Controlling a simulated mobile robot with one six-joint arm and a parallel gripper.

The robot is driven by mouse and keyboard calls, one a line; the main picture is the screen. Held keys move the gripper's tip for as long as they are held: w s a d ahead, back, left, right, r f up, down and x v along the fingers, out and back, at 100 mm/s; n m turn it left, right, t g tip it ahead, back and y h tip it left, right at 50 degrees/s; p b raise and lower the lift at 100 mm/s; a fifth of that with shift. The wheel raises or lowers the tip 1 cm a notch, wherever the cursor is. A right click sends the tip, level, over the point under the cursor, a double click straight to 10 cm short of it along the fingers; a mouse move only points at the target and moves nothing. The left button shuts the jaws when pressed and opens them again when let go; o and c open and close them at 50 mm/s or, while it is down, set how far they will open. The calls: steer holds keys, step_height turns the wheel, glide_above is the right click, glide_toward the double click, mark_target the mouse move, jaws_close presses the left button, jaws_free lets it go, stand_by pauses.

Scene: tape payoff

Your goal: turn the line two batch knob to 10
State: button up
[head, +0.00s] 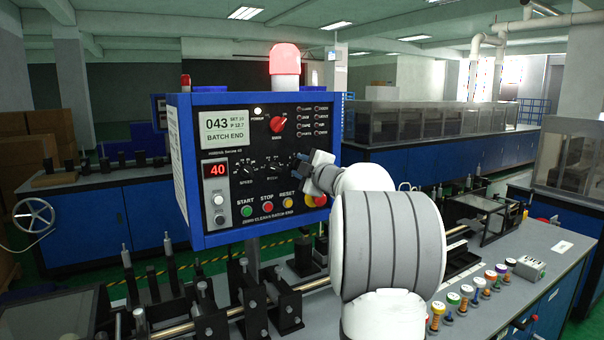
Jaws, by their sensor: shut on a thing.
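A blue control box with a black face (232,175) stands before me. Its screen (224,131) reads 043 and BATCH END, with a small line that looks like SET 20. A row of small black knobs crosses its middle: the speed knob (245,169), a second knob (273,170), and one at the right end, largely hidden by my gripper. My gripper (304,168) is at that right-end knob, shut on it. The knob's label and pointer are hidden, so I cannot read its setting or confirm that it is the batch knob.
A red main switch (277,124) sits above the knobs. Start (246,211), stop (267,207) and reset (289,204) buttons lie below, with a red emergency button (316,198) close under my gripper. A lit red beacon (285,60) tops the box. Shafts and bearing blocks (205,315) stand below.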

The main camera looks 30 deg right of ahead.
steer(key=shift+f+n+b, duration=0.1)
steer(key=shift+n+b, duration=0.2)
steer(key=shift+n, duration=0.4)
steer(key=o, duration=1)
steer(key=shift+s, duration=0.1)
steer(key=s+b, duration=0.1)
steer(key=s, duration=0.6)
steer(key=shift+s, duration=0.3)
